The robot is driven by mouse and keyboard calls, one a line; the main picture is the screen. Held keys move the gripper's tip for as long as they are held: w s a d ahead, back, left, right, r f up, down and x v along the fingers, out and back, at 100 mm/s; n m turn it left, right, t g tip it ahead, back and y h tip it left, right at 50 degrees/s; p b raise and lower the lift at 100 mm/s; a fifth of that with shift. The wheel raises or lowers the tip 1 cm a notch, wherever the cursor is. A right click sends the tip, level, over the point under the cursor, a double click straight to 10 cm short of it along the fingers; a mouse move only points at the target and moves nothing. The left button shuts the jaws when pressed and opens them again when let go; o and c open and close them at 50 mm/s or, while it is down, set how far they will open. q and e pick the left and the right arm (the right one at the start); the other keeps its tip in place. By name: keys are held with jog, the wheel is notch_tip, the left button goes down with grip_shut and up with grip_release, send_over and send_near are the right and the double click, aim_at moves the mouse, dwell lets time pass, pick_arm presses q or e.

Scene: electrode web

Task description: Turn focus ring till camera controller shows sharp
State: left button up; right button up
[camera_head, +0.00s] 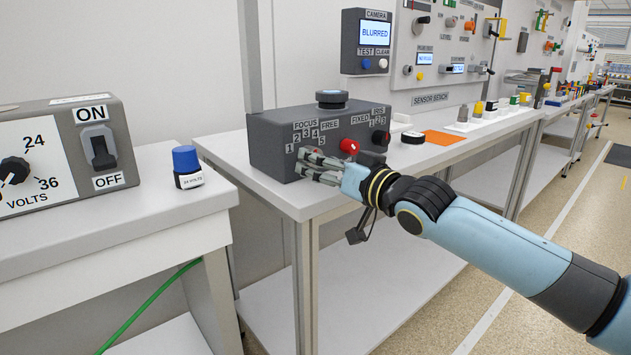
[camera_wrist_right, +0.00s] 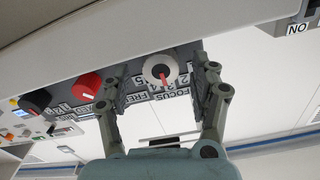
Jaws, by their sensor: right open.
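The camera controller (camera_head: 375,42) on the wall panel shows BLURRED on its screen. Below it on the bench stands a dark grey box (camera_head: 268,140) labelled FOCUS, with printed numbers above where the ring sits. The silver focus ring (camera_wrist_right: 160,70) with a red pointer shows in the right wrist view; in the head view the fingers hide it. My right gripper (camera_head: 310,166) is open at the box's front. In the wrist view its two fingers (camera_wrist_right: 163,76) stand on either side of the ring, with visible gaps. My left gripper is out of view.
A red knob (camera_head: 349,146) and a black knob (camera_head: 380,138) sit on the same box face, beside the ring. An orange mat (camera_head: 444,137) lies farther along the bench. A blue-capped bottle (camera_head: 186,167) stands on the left table.

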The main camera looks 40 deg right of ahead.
jog(key=shift+w+f+b, duration=0.1)
jog(key=shift+w+b, duration=0.35)
jog(key=shift+w, duration=0.5)
jog(key=shift+w+a, duration=0.1)
jog(key=shift+w, duration=0.05)
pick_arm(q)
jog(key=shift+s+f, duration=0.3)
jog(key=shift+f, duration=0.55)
pick_arm(e)
jog(key=c, duration=1.1)
jog(key=shift+c, duration=0.2)
